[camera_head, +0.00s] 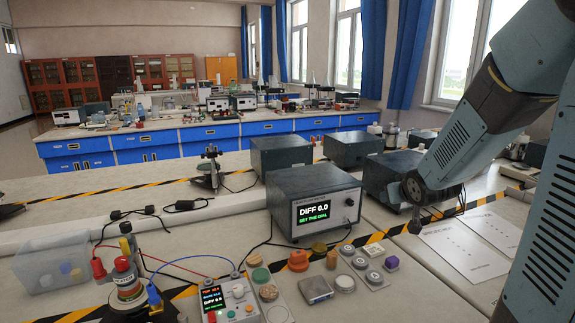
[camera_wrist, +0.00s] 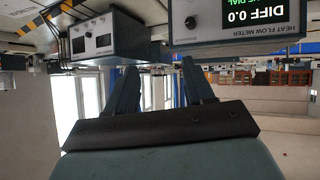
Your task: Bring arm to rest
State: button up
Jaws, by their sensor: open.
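My arm (camera_head: 470,135) comes in from the upper right in the head view. Its end hangs over the right part of the bench, beside a dark box instrument and above printed sheets. My gripper shows in the wrist view (camera_wrist: 160,65), where its two dark fingers stand apart with nothing between them. The wrist picture is upside down. The heat flow meter (camera_head: 314,200) stands left of my arm's end and reads "DIFF 0.0" and "SET THE DIAL". It also shows in the wrist view (camera_wrist: 250,25), beyond the fingers.
More dark instruments (camera_head: 281,154) stand behind the meter. A small control panel (camera_head: 228,299), coloured knobs, discs and a clear bin (camera_head: 50,262) are at the front. Printed sheets (camera_head: 464,247) lie at the right. Striped tape crosses the bench.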

jog(key=s+a+r+g, duration=0.2)
jog(key=s+r, duration=0.1)
jog(key=s, duration=0.6)
jog(key=s+a+r+g, duration=0.1)
jog(key=s+a+r, duration=0.1)
jog(key=s, duration=0.7)
jog(key=s+a+r+m+g, duration=0.1)
jog(key=s+r, duration=0.3)
jog(key=s, duration=0.5)
jog(key=shift+s+a+r+g, duration=0.15)
jog(key=shift+s+a+g, duration=0.15)
jog(key=shift+a+g, duration=0.4)
jog(key=shift+d, duration=0.15)
